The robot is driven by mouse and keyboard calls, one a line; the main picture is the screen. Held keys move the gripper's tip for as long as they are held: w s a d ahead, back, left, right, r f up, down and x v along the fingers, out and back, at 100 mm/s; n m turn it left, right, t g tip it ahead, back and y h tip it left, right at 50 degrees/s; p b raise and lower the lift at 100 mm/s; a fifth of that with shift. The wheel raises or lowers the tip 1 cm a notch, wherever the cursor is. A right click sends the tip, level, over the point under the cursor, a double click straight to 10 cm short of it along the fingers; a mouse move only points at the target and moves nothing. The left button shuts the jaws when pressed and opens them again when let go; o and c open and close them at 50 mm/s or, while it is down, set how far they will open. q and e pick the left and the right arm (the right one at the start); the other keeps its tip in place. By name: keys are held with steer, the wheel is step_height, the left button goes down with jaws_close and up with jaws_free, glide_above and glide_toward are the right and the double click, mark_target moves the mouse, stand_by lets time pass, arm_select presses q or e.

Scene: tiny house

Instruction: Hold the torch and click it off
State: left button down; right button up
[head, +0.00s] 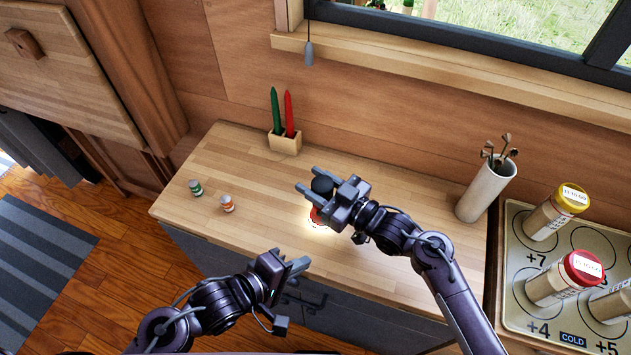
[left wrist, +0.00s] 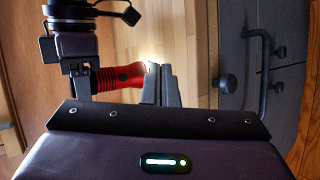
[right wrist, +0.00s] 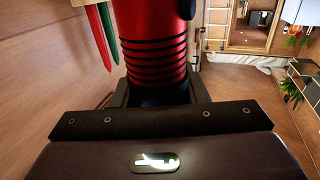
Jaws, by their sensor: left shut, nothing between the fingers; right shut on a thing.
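A red and black torch (left wrist: 122,76) is held by my right gripper (head: 312,183) above the wooden counter. In the head view the gripper hides most of it, and a bright glow shows at its lower end. Its ribbed red body (right wrist: 152,55) fills the upper middle of the right wrist view, between the fingers. My left gripper (head: 298,266) is shut and empty, lower and to the left of the torch, near the counter's front edge. In the left wrist view the left fingers (left wrist: 160,84) appear near the torch's lit end; I cannot tell whether they touch.
A wooden holder (head: 285,145) with a green and a red candle stands at the back of the counter (head: 240,160). Two small jars (head: 227,203) stand at left. A white vase (head: 486,190) and a tray of jars (head: 520,225) are at right.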

arm_select(q)
steer(key=shift+w+d, duration=0.35)
steer(key=shift+w, duration=1.05)
steer(key=shift+w+d, duration=0.3)
steer(key=shift+w, duration=1.1)
steer(key=shift+w+d, duration=0.35)
steer(key=shift+w, duration=1.05)
steer(key=shift+w+d, duration=0.1)
steer(key=shift+w, duration=0.3)
steer(key=shift+w, duration=0.25)
steer(key=shift+s, duration=0.7)
steer(key=shift+s+a, duration=0.25)
steer(key=shift+s, duration=0.75)
steer(key=shift+s+a, duration=0.3)
steer(key=shift+s, duration=0.65)
steer(key=shift+s+a, duration=0.25)
steer(key=shift+s, duration=0.75)
